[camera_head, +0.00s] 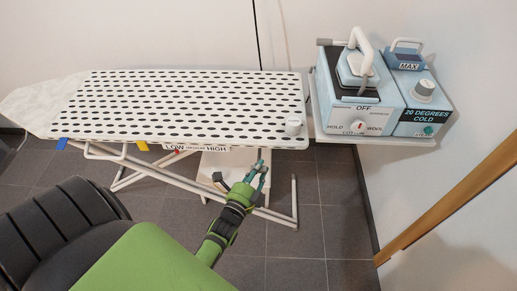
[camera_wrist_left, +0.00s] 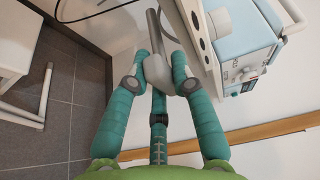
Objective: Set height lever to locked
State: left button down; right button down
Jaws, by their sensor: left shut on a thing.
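The ironing board (camera_head: 210,100) stands along the wall with a white, black-dotted cover. On its front edge is a label strip (camera_head: 195,148) reading LOW, a middle word and HIGH. My left gripper (camera_head: 262,170) is below the board's right end, just right of the strip. In the left wrist view my left gripper (camera_wrist_left: 160,72) is shut on a grey lever-like piece (camera_wrist_left: 152,45), with one teal finger on each side. In the head view that piece cannot be made out, and no "locked" mark can be read. My right gripper is not in view.
Right of the board, a shelf holds a light-blue iron station (camera_head: 365,112) with an iron (camera_head: 357,68), and a smaller blue unit (camera_head: 412,100) with a knob. Crossed white legs (camera_head: 275,215) stand close around my left gripper. Grey floor is clear to the right.

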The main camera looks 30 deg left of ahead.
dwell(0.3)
pick_arm(q)
jog(key=c, duration=1)
grip_release()
jog(key=shift+c, duration=0.2)
jog(key=s+d, duration=0.2)
jog(key=s, duration=0.9)
jog(key=shift+s, duration=0.4)
jog(key=shift+r, duration=0.1)
